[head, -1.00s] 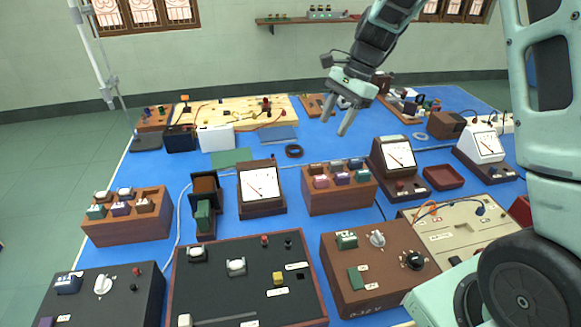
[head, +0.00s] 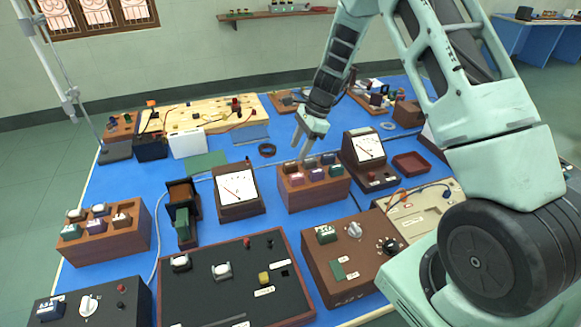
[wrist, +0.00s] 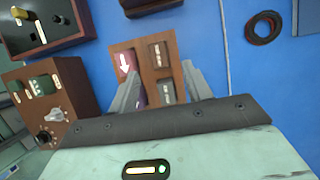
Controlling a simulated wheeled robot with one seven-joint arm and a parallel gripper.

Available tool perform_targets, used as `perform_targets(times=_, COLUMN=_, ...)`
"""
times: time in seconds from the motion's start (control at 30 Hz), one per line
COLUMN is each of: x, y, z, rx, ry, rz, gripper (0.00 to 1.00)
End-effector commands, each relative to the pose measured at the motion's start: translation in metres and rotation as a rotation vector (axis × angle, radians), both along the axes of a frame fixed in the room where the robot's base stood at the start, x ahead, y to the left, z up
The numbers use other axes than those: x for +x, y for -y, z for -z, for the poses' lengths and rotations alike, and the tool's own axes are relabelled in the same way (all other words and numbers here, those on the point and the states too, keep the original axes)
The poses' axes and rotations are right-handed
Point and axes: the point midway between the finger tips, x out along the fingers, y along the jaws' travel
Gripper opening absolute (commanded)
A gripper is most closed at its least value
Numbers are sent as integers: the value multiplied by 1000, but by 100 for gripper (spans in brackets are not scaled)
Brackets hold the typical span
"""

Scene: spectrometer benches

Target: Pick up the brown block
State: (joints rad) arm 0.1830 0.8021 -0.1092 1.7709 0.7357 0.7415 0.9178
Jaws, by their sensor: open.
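A wooden rack (head: 312,197) with several small labelled blocks stands mid-table in the head view. A brown block (head: 291,168) is at the left of its back row. In the wrist view a brown block with white marks (wrist: 158,55) sits in the rack (wrist: 143,48), beside a reddish block (wrist: 127,62). Another brown block (head: 122,219) sits in the left rack (head: 110,245). My gripper (head: 301,150) is open and empty above the middle rack's back row. In the wrist view its fingers (wrist: 161,72) spread over the rack, partly hiding the nearer blocks.
A meter box (head: 238,206) stands left of the middle rack and another meter (head: 367,152) close on its right. A black panel (head: 235,285) and a brown control box (head: 345,262) lie in front. A black ring (head: 267,150) lies on blue table behind.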

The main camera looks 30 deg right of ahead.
Motion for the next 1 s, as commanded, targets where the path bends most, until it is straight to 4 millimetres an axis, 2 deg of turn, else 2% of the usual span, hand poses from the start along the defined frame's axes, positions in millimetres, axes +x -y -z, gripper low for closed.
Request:
perform_targets(times=0.17, x=0, y=-9, z=13, rx=2, ry=-4, rz=-4, gripper=49)
perform_targets(times=0.4, x=3, y=-22, z=43, rx=1, ry=-2, rz=-2, gripper=49)
perform_targets(times=0.7, x=4, y=-24, z=48, rx=0, ry=1, rz=-2, gripper=49)
perform_targets(times=0.87, x=4, y=-24, z=48, rx=0, ry=1, rz=-2, gripper=5)
perform_targets(times=0.9, x=4, y=-23, z=48, rx=0, ry=1, rz=-2, gripper=1)
perform_targets(times=1.0, x=4, y=-23, z=48, rx=0, ry=1, rz=-2, gripper=1)
